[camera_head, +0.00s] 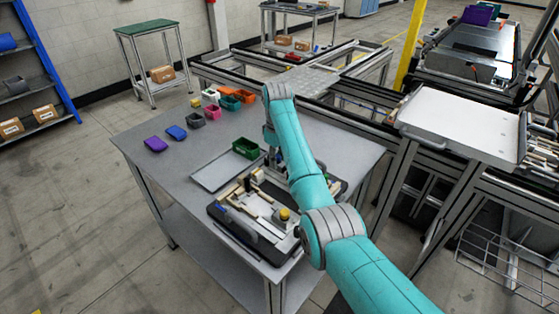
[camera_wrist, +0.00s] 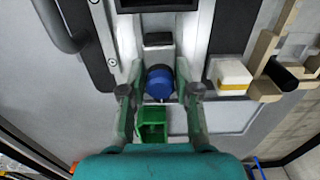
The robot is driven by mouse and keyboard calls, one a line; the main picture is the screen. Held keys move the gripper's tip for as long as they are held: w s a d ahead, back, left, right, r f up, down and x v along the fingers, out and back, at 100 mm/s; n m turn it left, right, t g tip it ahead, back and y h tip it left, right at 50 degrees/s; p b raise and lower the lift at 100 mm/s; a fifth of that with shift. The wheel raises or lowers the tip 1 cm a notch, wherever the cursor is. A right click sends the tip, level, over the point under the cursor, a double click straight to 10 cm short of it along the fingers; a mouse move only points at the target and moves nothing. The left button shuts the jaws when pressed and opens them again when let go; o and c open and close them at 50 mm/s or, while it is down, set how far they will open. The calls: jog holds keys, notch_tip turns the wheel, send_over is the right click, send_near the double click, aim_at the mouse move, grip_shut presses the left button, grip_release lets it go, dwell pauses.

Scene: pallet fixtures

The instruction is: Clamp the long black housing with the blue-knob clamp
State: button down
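The blue knob (camera_wrist: 158,82) of the clamp shows in the wrist view, at the middle, below a small dark block. My gripper (camera_wrist: 160,92) has its two fingers spread, one on each side of the knob, with gaps between fingers and knob. Whether the fingertips are at the knob's height I cannot tell. A black part (camera_wrist: 157,5), cut off by the top edge, may be the long black housing. In the head view the fixture pallet (camera_head: 222,210) lies on the table's near end; my arm hides the knob and most of my gripper.
A green bin (camera_head: 246,147) stands beside the pallet and also shows below the knob in the wrist view (camera_wrist: 152,125). A yellow-and-white block (camera_wrist: 230,75) and tan bars (camera_wrist: 268,50) lie right of the knob. Several coloured bins sit along the grey table's (camera_head: 180,180) far side.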

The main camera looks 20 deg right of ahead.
dwell(0.4)
jog(key=shift+s+d, duration=0.8)
jog(key=shift+s, duration=0.3)
jog(key=c, duration=1)
grip_release()
